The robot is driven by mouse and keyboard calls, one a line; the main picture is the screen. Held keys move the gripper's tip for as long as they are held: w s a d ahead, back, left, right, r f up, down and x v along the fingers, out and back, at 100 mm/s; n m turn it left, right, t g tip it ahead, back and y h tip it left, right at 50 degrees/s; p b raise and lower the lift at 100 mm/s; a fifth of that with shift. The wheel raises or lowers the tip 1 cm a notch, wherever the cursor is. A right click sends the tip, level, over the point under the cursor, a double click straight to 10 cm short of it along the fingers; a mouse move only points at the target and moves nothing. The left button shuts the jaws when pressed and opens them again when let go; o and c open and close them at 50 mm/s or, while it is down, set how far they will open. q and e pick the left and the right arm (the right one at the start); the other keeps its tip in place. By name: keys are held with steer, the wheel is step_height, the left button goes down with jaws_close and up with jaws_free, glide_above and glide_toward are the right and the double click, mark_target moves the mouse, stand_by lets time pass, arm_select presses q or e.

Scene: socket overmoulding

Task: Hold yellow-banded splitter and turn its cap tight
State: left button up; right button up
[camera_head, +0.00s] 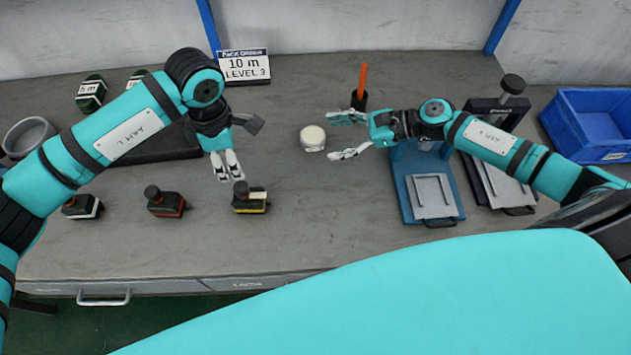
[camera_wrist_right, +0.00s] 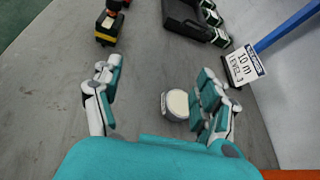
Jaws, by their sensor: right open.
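The yellow-banded splitter (camera_head: 256,204), a small dark block with a yellow band and a black knob-like cap (camera_head: 240,187), stands on the bench left of centre. It also shows at the top of the right wrist view (camera_wrist_right: 106,34).
A round white-topped pot (camera_head: 313,138) stands just beyond my right fingertips. A red-banded splitter (camera_head: 168,206) and a white-banded one (camera_head: 84,208) stand further left. Blue press (camera_head: 407,190), orange-handled tool (camera_head: 362,80) and blue crate (camera_head: 590,120) are right. The front middle bench is clear.

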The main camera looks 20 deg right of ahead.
steer(key=g, duration=0.1)
glide_toward(248, 198)
steer(key=shift+m+y, duration=0.3)
steer(key=shift+y, duration=0.1)
steer(key=x, duration=0.3)
steer(key=f+x, duration=0.1)
steer(key=x, duration=0.3)
steer(key=d+x, duration=0.1)
steer(key=x, duration=0.3)
steer(key=shift+w+d+f, duration=0.1)
steer(key=shift+w+f, duration=0.2)
steer(key=shift+f, duration=0.05)
